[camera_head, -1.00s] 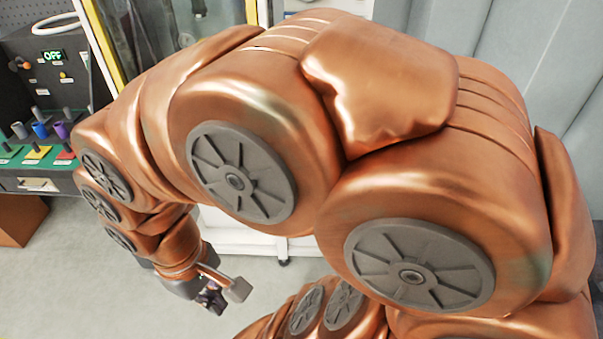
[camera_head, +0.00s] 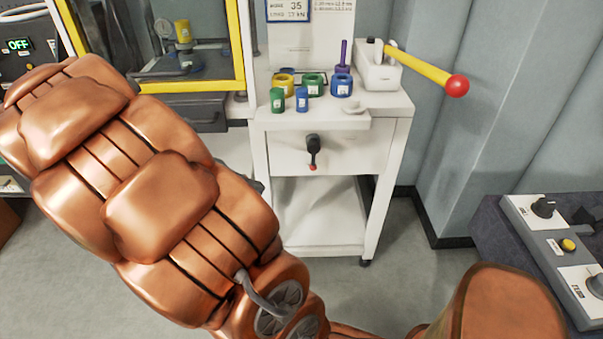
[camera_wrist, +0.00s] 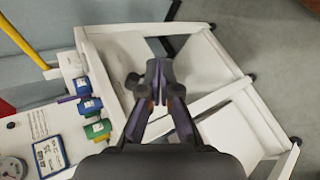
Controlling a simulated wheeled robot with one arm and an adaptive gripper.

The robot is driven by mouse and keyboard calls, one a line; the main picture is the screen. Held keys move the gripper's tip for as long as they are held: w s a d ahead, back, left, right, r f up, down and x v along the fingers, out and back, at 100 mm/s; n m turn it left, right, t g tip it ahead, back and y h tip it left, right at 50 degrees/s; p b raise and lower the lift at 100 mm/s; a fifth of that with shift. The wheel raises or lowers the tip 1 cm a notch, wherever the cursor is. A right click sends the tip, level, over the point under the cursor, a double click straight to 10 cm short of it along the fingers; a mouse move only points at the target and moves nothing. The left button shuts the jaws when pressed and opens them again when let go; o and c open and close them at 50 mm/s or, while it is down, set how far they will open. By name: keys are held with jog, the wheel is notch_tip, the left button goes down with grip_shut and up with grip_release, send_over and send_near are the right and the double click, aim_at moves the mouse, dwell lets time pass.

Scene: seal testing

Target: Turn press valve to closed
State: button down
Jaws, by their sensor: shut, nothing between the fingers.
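The likely press valve (camera_head: 313,146) is a black knob with a short lever on the front panel of the white cart. Its lever hangs down and ends in a red tip. My gripper (camera_wrist: 156,85) is shut and empty in the wrist view, over the white cart frame. A dark shape touches or overlaps its fingertips there, and I cannot tell whether it is the valve. In the head view my gripper is hidden behind my arm.
The white cart (camera_head: 380,185) carries yellow, green and blue cylinders and a white pump with a yellow, red-tipped lever (camera_head: 425,72). A yellow-framed cabinet (camera_head: 150,87) stands left. A dark bench with a control panel (camera_head: 548,235) is at right. Grey floor shows below.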

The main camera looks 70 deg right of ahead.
aim_at(313, 155)
jog(key=w+d+f+g+h+b, duration=0.1)
jog(key=w+d+f+h+b, duration=0.2)
jog(key=d, duration=0.7)
jog(key=w+d+f+h+b, duration=0.4)
jog(key=w+d+f+b, duration=0.2)
jog(key=d+f, duration=0.3)
notch_tip(313, 155, down, 4)
jog(key=shift+w+d+r+g+b, duration=0.2)
jog(key=shift+w+d+g+b, duration=0.2)
jog(key=shift+b, duration=0.15)
jog(key=x, duration=0.9)
jog(key=shift+s+d+r+b, duration=0.15)
jog(key=shift+s+d+b, duration=0.05)
jog(key=shift+d+b, duration=0.1)
jog(key=shift+s+d, duration=0.25)
jog(key=shift+s, duration=0.75)
jog(key=shift+s+d, duration=0.3)
jog(key=shift+s, duration=0.7)
jog(key=shift+b, duration=0.3)
jog(key=shift+s+d+n+h+b, duration=0.1)
jog(key=shift+s+n+h+b, duration=0.05)
jog(key=shift+n+h+b, duration=0.3)
